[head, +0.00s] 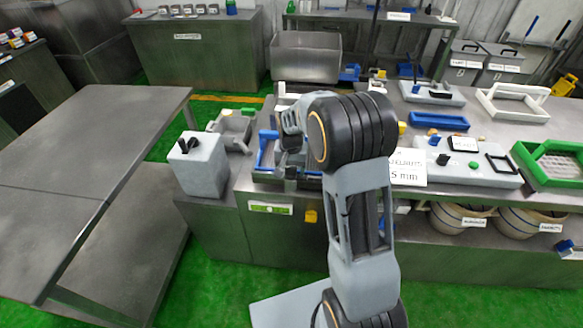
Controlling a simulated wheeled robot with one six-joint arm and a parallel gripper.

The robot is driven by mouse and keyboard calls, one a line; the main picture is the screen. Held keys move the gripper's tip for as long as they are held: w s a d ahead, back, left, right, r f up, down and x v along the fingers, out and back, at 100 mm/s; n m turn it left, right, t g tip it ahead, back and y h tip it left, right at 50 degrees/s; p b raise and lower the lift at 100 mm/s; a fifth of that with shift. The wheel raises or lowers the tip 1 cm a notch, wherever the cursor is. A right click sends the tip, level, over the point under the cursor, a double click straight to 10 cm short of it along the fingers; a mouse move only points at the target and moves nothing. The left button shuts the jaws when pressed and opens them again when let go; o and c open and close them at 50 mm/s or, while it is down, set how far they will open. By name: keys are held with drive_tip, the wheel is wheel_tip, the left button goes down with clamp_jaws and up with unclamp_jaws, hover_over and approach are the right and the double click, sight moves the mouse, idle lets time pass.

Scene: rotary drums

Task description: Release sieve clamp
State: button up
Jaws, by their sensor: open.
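My arm reaches over the workbench (480,175) and hides part of it. My gripper (289,168) is at the arm's far end, small and dark, pointing down over a machine with blue parts (264,150). It is open; its fingertips are hard to make out, and I cannot tell whether they touch anything. The sieve clamp cannot be picked out for certain; a blue upright part stands just left of the gripper. A white sign reading "5 mm" (407,167) stands right of my arm. A small yellow block (311,216) is on the bench front below the gripper.
A grey box with black knobs (200,165) stands at the bench's left end. A green-framed tray (552,162) and a control panel (465,160) lie to the right. Labelled round bins (458,222) sit underneath. A steel table (90,150) is at left; green floor lies between.

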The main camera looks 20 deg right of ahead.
sight(291, 167)
wheel_tip(291, 167, up, 14)
idle(0.6)
drive_tip(key=shift+f, duration=0.1)
